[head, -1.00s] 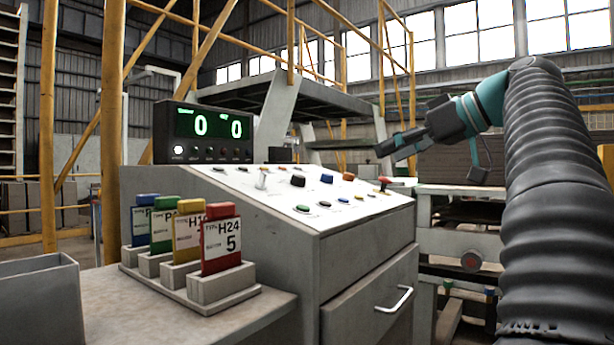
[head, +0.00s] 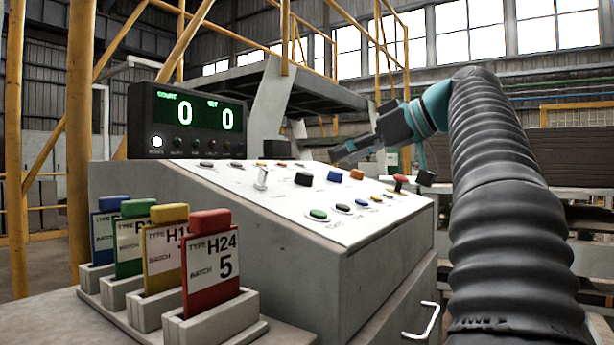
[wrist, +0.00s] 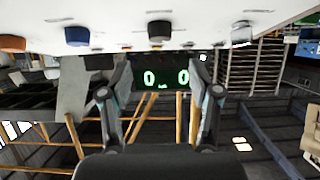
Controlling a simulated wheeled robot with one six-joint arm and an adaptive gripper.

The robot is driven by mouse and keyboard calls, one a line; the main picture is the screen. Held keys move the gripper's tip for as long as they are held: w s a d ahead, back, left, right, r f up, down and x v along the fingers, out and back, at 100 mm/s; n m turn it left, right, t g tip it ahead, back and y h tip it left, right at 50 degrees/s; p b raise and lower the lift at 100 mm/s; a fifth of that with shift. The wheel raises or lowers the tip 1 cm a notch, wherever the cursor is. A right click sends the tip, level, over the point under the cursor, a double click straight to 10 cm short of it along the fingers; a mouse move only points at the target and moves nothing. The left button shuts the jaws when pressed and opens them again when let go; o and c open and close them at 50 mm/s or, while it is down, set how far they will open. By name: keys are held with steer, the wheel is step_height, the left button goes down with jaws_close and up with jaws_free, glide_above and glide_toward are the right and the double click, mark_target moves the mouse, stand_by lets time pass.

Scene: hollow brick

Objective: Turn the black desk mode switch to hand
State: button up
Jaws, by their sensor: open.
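The black switch knob (head: 303,178) sits on the white sloped panel (head: 215,176) of the desk, left of a blue button. In the wrist view, which is upside down, the black knob (wrist: 159,31) hangs from the panel at top centre, beyond and above the gap between the fingers. My gripper (head: 338,154) is above the panel, up and right of the knob in the head view, pointing left. In the wrist view my gripper (wrist: 163,68) has its fingers spread with nothing between them. The knob's pointer and its position labels are too small to read.
A counter display (head: 187,120) shows 0 and 0 behind the panel. Coloured cards (head: 212,260) stand in holders at front left.

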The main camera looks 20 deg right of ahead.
mark_target(307, 174)
steer(key=x, duration=0.9)
steer(key=shift+w+a+f+b, duration=0.1)
steer(key=shift+w+a+b, duration=0.05)
steer(key=shift+b, duration=0.25)
steer(key=c, duration=1.1)
